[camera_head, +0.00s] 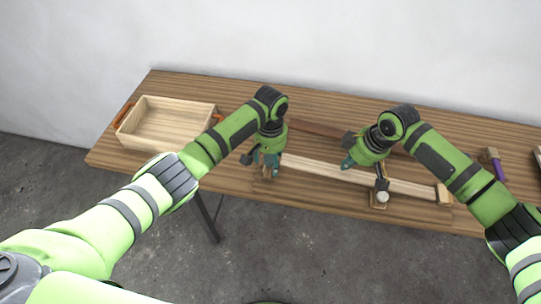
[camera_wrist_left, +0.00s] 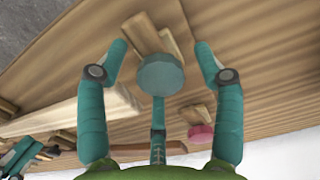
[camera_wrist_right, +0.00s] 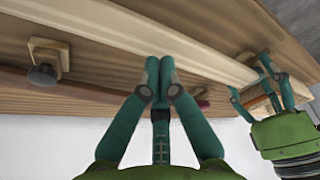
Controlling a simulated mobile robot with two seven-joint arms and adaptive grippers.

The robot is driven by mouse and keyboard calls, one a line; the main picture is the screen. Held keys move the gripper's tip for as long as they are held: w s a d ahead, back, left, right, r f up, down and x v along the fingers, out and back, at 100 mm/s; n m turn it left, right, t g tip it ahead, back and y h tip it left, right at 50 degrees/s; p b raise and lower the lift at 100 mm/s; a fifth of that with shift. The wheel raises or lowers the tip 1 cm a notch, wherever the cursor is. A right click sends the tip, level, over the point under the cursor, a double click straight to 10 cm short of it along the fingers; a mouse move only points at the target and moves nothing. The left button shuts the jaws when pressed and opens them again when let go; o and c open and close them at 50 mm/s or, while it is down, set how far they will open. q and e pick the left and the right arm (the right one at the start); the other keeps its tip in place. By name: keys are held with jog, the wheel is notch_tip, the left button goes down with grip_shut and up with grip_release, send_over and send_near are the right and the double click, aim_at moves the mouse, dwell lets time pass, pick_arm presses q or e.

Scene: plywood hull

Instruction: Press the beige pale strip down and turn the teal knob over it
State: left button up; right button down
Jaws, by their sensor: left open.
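The beige pale strip (camera_head: 325,171) lies lengthwise along the front of the table; it also crosses the right wrist view (camera_wrist_right: 125,35). The teal knob (camera_wrist_left: 160,74) sits beside the strip's left end, above a small wooden piece (camera_wrist_left: 148,36). My left gripper (camera_head: 266,168) is open, with its fingers (camera_wrist_left: 160,48) on either side of the teal knob. My right gripper (camera_head: 348,163) is shut, its fingertips (camera_wrist_right: 159,70) together at the strip's edge; whether they touch it is unclear. The left fingers mostly hide the knob in the head view.
A grey-topped knob (camera_head: 382,197) on a wooden block stands by the strip's right part. A block (camera_head: 444,195) is at its right end. A reddish strip (camera_head: 318,128) lies behind. A pink knob (camera_wrist_left: 201,133) is near the left gripper. A wooden tray (camera_head: 144,143) stands left.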

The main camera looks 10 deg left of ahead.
pick_arm(q)
jog(key=c, duration=1.1)
pick_arm(e)
jog(key=shift+d, duration=0.1)
jog(key=shift+f, duration=0.2)
pick_arm(q)
jog(key=shift+a, duration=0.1)
pick_arm(e)
jog(key=shift+f, duration=0.5)
pick_arm(q)
jog(key=shift+r, duration=0.1)
pick_arm(e)
jog(key=shift+f, duration=0.1)
jog(key=shift+f, duration=0.1)
